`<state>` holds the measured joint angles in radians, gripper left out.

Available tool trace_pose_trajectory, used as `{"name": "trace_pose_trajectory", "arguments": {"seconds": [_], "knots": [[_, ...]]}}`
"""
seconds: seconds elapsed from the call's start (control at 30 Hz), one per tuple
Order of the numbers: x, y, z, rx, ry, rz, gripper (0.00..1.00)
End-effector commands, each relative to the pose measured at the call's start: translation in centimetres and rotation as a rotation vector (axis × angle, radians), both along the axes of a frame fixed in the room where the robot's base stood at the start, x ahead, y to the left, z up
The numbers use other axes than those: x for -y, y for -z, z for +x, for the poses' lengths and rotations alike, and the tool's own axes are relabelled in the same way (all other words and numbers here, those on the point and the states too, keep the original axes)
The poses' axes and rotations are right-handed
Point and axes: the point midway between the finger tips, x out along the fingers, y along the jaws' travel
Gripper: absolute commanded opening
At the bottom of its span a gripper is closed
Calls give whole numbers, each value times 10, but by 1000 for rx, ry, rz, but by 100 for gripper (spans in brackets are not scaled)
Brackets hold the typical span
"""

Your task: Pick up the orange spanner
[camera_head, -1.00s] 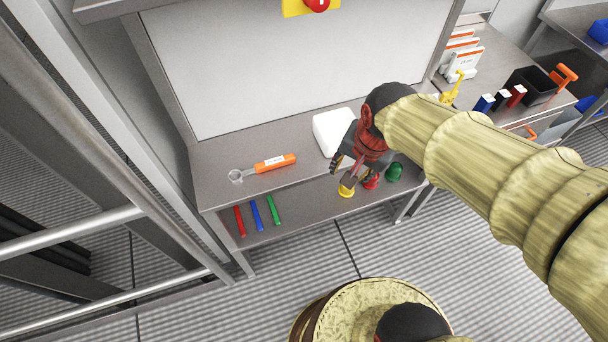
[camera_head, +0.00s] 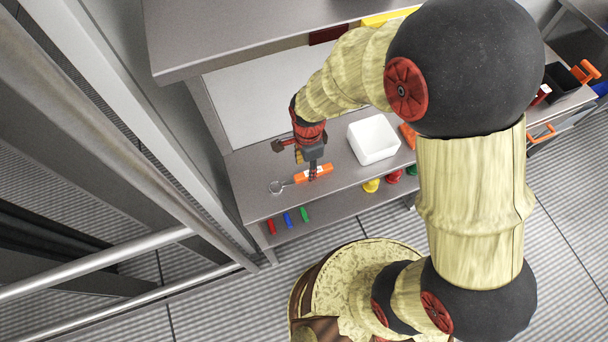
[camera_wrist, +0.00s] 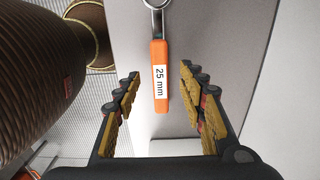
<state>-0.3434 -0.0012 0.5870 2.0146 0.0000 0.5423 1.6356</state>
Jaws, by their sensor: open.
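The orange spanner (camera_head: 314,173) lies flat on the upper shelf of the bench, its metal ring end pointing left in the head view. In the wrist view the spanner (camera_wrist: 160,78) shows its orange handle with a white "25 mm" label, the ring at the top of the picture. My gripper (camera_head: 306,170) is above the handle in the head view, pointing down. In the wrist view my gripper (camera_wrist: 162,90) is open, with one finger on each side of the handle's lower part. The fingers appear apart from the handle, and nothing is held.
A white box (camera_head: 373,140) stands on the shelf right of the spanner. Red, blue and green sticks (camera_head: 288,220) lie on the lower shelf, with yellow (camera_head: 371,186) and red (camera_head: 393,177) knobs right of them. An overhead shelf (camera_head: 230,45) juts out above.

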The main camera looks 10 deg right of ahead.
Motion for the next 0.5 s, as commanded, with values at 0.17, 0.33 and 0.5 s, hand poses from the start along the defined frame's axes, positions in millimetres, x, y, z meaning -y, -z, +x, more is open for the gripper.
{"name": "trace_pose_trajectory", "arguments": {"seconds": [0.17, 0.33, 0.5], "knots": [[-4, 24, -1, -3, -2, -1, 41], [-4, 45, -1, -1, -1, 0, 41], [-4, 46, 0, 1, -1, 0, 41]]}}
